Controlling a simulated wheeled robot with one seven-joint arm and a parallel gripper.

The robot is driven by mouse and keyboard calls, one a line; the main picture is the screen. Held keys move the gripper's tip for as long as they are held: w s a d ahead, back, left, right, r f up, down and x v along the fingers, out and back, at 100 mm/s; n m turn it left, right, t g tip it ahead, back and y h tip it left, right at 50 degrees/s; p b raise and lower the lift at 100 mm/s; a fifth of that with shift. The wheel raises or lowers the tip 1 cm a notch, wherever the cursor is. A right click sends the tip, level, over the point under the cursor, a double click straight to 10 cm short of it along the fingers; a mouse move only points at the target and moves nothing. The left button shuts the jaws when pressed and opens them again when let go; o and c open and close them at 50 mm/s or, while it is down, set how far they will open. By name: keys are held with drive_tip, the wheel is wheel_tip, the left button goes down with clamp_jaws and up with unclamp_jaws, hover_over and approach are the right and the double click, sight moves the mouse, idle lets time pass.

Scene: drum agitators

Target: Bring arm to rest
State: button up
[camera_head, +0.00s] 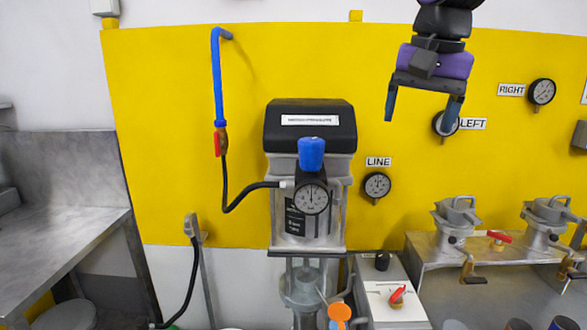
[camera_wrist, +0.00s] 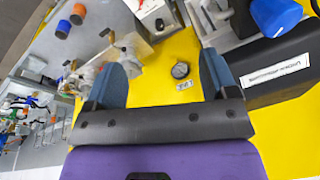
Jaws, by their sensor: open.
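My gripper (camera_head: 425,103) hangs at the upper right in the head view, in front of the yellow wall panel. It points downward, and its two dark fingers are spread apart with nothing between them. In the wrist view, the blue-padded fingers of my gripper (camera_wrist: 163,82) also stand wide apart and empty. My purple and black arm links come in from the top edge of the head view. The right finger partly covers the gauge labelled LEFT (camera_head: 446,123).
The agitator machine (camera_head: 310,130) with a blue knob (camera_head: 311,154) stands at centre. A LINE gauge (camera_head: 377,185) and a control box with a red switch (camera_head: 397,296) are to its right. Metal valve units (camera_head: 457,215) sit on a bench at right. A steel table (camera_head: 70,240) is at left.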

drive_tip(key=s+d+f+n+t, duration=0.1)
drive_tip(key=s+d+f+n, duration=0.1)
drive_tip(key=s+d+f, duration=0.3)
drive_tip(key=s+d+f+n+t, duration=0.2)
drive_tip(key=s+d+f, duration=0.4)
drive_tip(key=s, duration=0.5)
drive_tip(key=shift+s+d+f, duration=0.15)
drive_tip(key=shift+s+f, duration=0.05)
drive_tip(key=shift+f, duration=0.3)
idle(0.6)
